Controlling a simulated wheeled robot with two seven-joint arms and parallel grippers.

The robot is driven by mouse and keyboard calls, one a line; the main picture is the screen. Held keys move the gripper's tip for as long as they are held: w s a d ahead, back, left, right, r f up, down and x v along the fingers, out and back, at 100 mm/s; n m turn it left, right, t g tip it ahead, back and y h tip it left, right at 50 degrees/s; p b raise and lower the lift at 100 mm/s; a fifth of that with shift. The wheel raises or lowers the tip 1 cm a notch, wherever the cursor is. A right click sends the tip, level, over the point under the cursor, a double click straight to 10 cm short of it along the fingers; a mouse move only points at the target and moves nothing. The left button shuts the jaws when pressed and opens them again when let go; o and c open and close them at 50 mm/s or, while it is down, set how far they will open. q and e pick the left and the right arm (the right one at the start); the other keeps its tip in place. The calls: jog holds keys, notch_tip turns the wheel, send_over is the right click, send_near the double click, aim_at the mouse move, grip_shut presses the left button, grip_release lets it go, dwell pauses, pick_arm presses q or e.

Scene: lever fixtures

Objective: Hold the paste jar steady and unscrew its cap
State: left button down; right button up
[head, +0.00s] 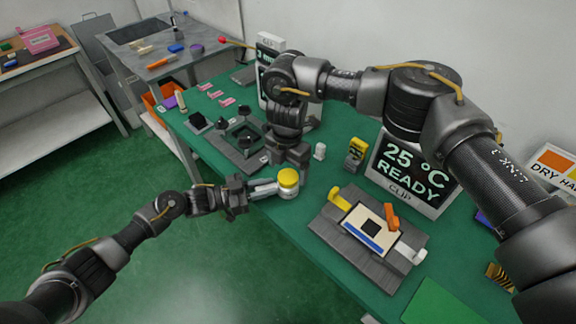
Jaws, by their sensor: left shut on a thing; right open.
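The paste jar (289,192) is a pale jar upright near the front edge of the green table. Its yellow cap (289,177) sits on top. My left gripper (268,188) comes in from the left and is shut on the jar's side below the cap. My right gripper (291,156) points down just behind and above the cap and is open; its fingertips are partly hidden by its own body, and I cannot tell whether they touch the cap.
A grey fixture with an orange lever (391,215) stands to the right. A sign reading "25 °C READY" (412,168) stands behind it. A grey plate with black knobs (237,140) lies left of the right gripper. A small white bottle (320,151) and a yellow device (356,150) stand behind the jar.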

jog(key=shift+f, duration=1.3)
jog(key=shift+c, duration=0.4)
jog(key=c, duration=1.2)
jog(key=shift+o, duration=0.2)
jog(key=n, duration=0.6)
jog(key=shift+r, duration=0.25)
jog(key=shift+r, duration=0.75)
jog(key=shift+r, duration=0.2)
